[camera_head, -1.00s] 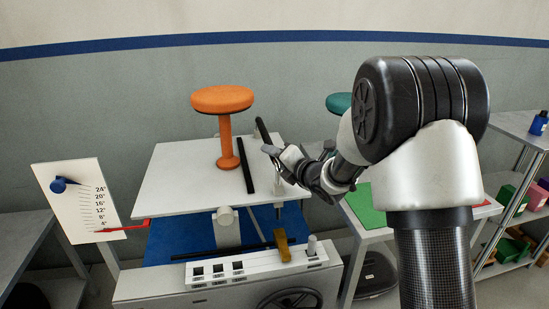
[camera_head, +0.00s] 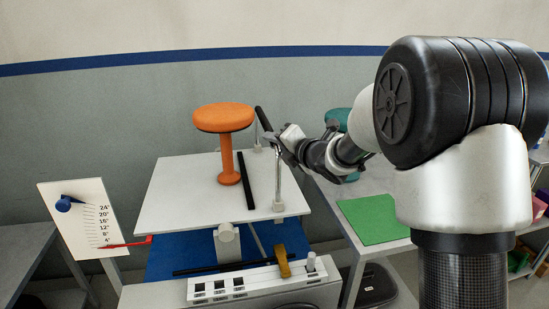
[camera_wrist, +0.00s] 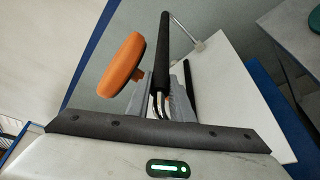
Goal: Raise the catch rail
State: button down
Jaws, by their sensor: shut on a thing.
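The catch rail, a black padded bar (camera_head: 264,120) with chrome legs (camera_head: 278,178), stands at the right side of the white tilted platform (camera_head: 190,192). Its padded bar is held above the platform's surface. My gripper (camera_head: 287,141) is shut on the rail near the near end of the padding. In the wrist view the padded bar (camera_wrist: 163,50) runs up the picture from between my fingers (camera_wrist: 165,100), with bent chrome tube at its lower end. The fingers partly hide the grip point.
An orange stool (camera_head: 229,145) stands on the platform beside a black strip (camera_head: 246,180). An angle board (camera_head: 84,220) with a red pointer is at left. A control panel (camera_head: 215,285) with a yellow lever (camera_head: 283,262) lies in front. A side table with a green mat (camera_head: 372,219) is at right.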

notch_tip(320, 180, up, 4)
jog(key=shift+w+r+p, duration=0.1)
jog(key=shift+r+p, duration=0.05)
jog(key=shift+p, duration=0.25)
jog(key=c, duration=1.6)
grip_release()
jog(key=shift+r, duration=0.1)
jog(key=shift+o, duration=0.2)
jog(key=shift+f, duration=0.2)
jog(key=shift+s+d, duration=0.1)
jog(key=shift+s, duration=0.1)
jog(key=p+v, duration=0.1)
jog(key=v, duration=1.6)
jog(key=shift+r, duration=0.15)
